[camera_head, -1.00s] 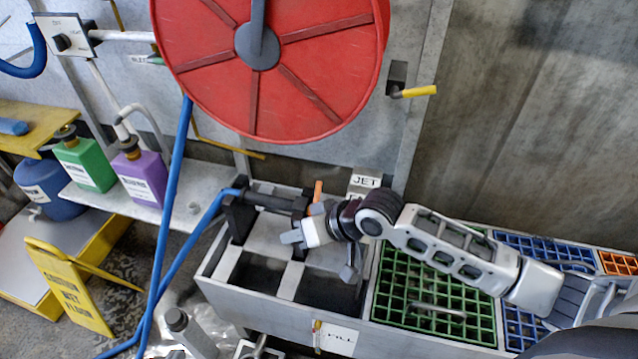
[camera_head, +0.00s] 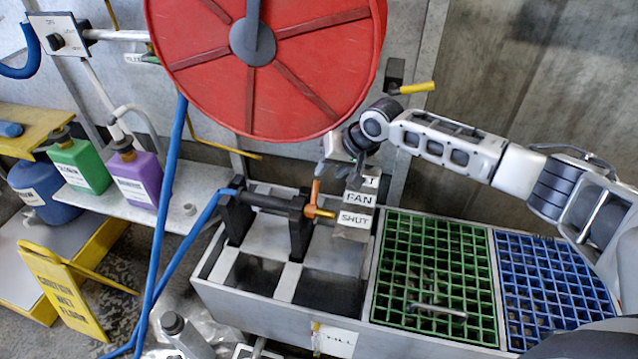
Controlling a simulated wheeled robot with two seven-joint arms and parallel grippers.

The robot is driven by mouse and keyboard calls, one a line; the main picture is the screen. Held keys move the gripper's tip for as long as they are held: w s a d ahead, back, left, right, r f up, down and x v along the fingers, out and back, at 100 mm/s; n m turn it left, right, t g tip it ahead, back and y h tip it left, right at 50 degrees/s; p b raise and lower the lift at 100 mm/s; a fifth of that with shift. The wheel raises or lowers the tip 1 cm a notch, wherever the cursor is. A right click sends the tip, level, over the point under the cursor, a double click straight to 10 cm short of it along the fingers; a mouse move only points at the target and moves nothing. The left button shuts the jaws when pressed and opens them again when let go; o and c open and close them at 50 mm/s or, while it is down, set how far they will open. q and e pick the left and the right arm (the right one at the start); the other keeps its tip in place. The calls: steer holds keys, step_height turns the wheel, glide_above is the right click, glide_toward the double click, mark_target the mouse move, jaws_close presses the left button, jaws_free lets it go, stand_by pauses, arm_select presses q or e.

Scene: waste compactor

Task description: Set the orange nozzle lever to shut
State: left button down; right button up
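The orange nozzle lever (camera_head: 315,192) stands up from the black nozzle (camera_head: 268,200), which lies across two black holders on the grey trough. An orange tip sticks out at the nozzle's right end. A stepped label block (camera_head: 355,215) stands right of it, with FAN and SHUT plates readable and the top plate partly hidden. My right gripper (camera_head: 328,172) is above and slightly right of the lever, in front of the block's top. It looks apart from the lever; its finger opening is too small and angled to tell. My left gripper is not in view.
A large red hose reel (camera_head: 265,90) hangs just above my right gripper. A yellow-handled valve (camera_head: 415,88) is on the wall. Green (camera_head: 430,280) and blue (camera_head: 550,285) grates lie to the right. A blue hose (camera_head: 165,210) runs down at left.

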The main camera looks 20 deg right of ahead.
mark_target(318, 183)
steer(key=b+x, duration=0.1)
steer(key=x, duration=0.6)
steer(key=shift+w+a+f, duration=0.1)
steer(key=shift+a+f, duration=0.05)
jaws_close()
